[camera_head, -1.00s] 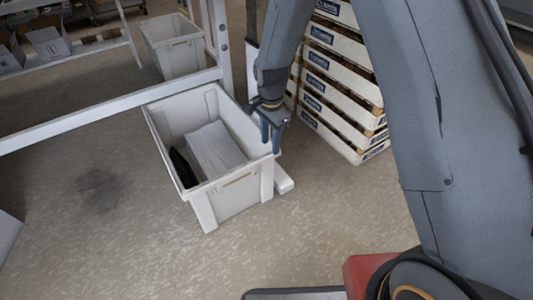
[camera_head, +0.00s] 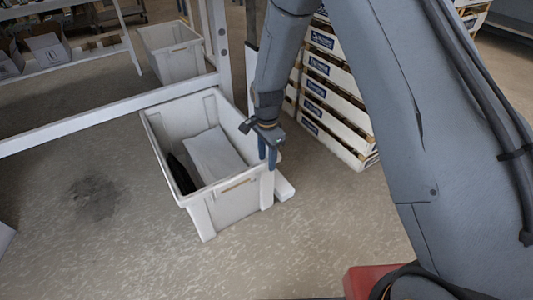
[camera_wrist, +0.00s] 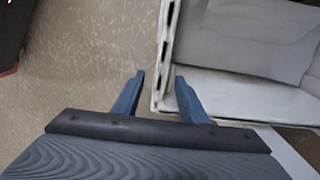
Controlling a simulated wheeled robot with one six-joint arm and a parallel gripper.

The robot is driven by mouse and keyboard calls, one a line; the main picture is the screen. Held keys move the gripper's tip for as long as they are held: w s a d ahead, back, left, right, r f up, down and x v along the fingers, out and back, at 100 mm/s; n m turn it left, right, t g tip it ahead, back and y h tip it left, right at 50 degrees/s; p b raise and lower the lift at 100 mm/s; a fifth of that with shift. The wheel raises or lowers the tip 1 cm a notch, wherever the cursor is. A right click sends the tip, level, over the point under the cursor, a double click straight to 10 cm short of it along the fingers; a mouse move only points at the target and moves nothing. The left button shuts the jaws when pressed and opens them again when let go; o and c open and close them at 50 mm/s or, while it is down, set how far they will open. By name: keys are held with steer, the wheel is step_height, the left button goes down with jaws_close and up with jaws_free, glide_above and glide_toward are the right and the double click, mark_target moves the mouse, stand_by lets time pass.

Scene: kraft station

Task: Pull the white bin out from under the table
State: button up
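The white bin (camera_head: 238,204) stands upright on the floor, its rear part by the white table frame (camera_head: 105,116) and its near end out in front of the beam. A white item (camera_head: 212,154) and a dark item (camera_head: 181,174) lie inside. My gripper (camera_head: 267,154) points down at the bin's near right corner. In the wrist view my gripper (camera_wrist: 160,78) has a clear gap between its fingers. The bin's rim (camera_wrist: 163,60) runs between them, one finger outside and one over the inside. I cannot tell whether either finger touches the wall.
A stack of white crates (camera_head: 336,100) stands right of the bin. A white foot bar (camera_head: 285,190) lies on the floor beside the bin's right side. Another white bin (camera_head: 174,60) stands behind the table frame.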

step_height(320, 180, down, 4)
steer(key=shift+f+b, duration=0.1)
steer(key=shift+b, duration=0.55)
jaws_close()
steer(key=shift+s, duration=0.1)
stand_by(0.9)
